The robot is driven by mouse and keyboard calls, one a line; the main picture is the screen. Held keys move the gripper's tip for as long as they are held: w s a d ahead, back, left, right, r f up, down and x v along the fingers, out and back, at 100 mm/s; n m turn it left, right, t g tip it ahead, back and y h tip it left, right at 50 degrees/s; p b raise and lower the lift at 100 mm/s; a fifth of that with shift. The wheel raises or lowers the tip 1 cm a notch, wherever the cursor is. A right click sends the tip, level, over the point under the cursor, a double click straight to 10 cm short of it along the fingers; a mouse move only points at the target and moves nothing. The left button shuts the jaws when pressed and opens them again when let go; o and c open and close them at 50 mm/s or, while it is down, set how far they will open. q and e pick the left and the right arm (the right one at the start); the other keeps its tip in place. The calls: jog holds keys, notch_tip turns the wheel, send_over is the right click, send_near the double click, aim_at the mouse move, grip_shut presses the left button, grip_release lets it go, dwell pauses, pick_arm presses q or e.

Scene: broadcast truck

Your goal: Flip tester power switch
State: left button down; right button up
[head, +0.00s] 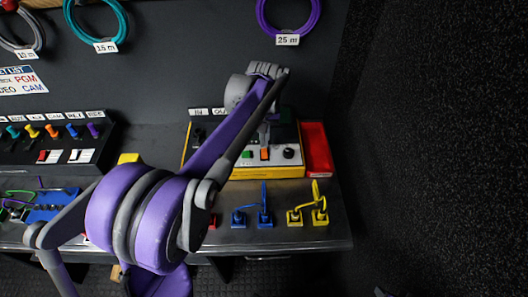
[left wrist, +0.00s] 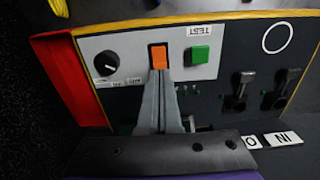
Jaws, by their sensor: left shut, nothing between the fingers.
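The tester (head: 268,171) is a yellow-edged box on the bench, with a light panel that also shows in the left wrist view (left wrist: 128,50). The panel carries an orange rocker switch (head: 264,154), seen closer in the left wrist view (left wrist: 158,57), between a black knob (left wrist: 110,62) and a green TEST button (left wrist: 200,54). My left gripper (head: 264,142) is shut and empty. In the left wrist view its fingertips (left wrist: 167,75) are at the near edge of the orange switch; I cannot tell whether they touch it. My right gripper is out of view.
A red case (head: 316,150) stands against the tester's right side. Blue connectors (head: 265,218) and yellow connectors (head: 320,217) sit along the bench front. A switch panel (head: 50,145) is at left. A dark wall closes off the right.

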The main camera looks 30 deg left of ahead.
aim_at(264, 150)
pick_arm(q)
jog(key=shift+f+b, duration=0.6)
jog(key=shift+f, duration=0.35)
dwell(0.8)
jog(key=shift+r+p, duration=2.45)
jog(key=shift+r, duration=1.1)
jog(key=shift+s+d, duration=0.1)
jog(key=s+d+f+m+t, duration=0.1)
jog(key=s+d+m, duration=0.1)
jog(key=s, duration=0.5)
jog(key=s+d+f+m+t+p, duration=0.1)
jog(key=s+d+f+m+t, duration=0.1)
jog(key=s+d, duration=0.2)
jog(key=s+d+f+m+t, duration=0.1)
jog(key=s+d, duration=0.3)
jog(key=s, duration=0.6)
jog(key=shift+f+m+t+p, duration=0.35)
jog(key=shift+m+t, duration=0.25)
jog(key=shift+t, duration=0.1)
